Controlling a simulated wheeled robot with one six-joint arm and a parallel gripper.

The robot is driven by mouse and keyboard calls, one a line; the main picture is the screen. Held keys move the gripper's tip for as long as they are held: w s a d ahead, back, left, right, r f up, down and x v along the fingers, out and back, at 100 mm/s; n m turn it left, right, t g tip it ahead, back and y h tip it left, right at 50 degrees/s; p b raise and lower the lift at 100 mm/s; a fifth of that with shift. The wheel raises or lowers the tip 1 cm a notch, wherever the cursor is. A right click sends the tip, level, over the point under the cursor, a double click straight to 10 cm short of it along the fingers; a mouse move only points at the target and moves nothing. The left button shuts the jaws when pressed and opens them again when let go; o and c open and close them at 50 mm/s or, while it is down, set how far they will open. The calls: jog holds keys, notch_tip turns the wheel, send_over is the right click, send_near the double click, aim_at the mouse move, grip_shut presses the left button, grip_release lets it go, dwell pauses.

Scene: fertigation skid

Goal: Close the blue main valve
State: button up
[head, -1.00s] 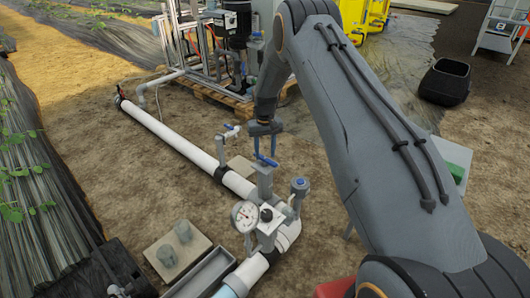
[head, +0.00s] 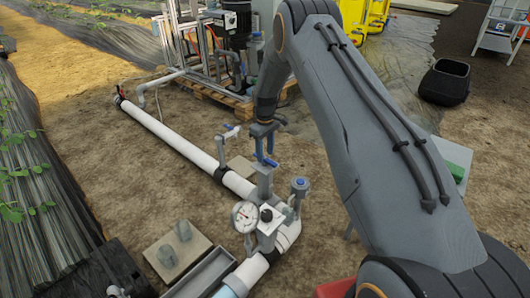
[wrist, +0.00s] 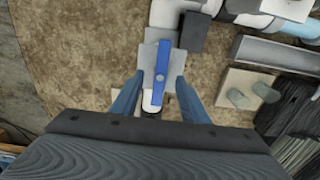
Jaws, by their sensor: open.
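The blue main valve shows in the wrist view as a long blue lever handle (wrist: 160,72) on a grey body, running lengthwise between my fingers. In the head view its blue handle (head: 268,162) sits on top of an upright grey valve body on the white pipe. My gripper (head: 264,150) points down over this handle with its blue fingers apart. In the wrist view my gripper (wrist: 160,82) has one finger on each side of the handle, with visible gaps. Whether the fingers reach down to the handle's height is hard to tell.
A pressure gauge (head: 244,216) and a blue-capped fitting (head: 299,186) stand close by on the white pipe (head: 180,143). A smaller lever valve (head: 226,135) rises behind. A pale slab (head: 178,257) lies at front left. Bare soil is to the left.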

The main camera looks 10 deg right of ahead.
aim_at(265, 158)
jog(key=shift+f+b, duration=1)
jog(key=shift+f, duration=1.25)
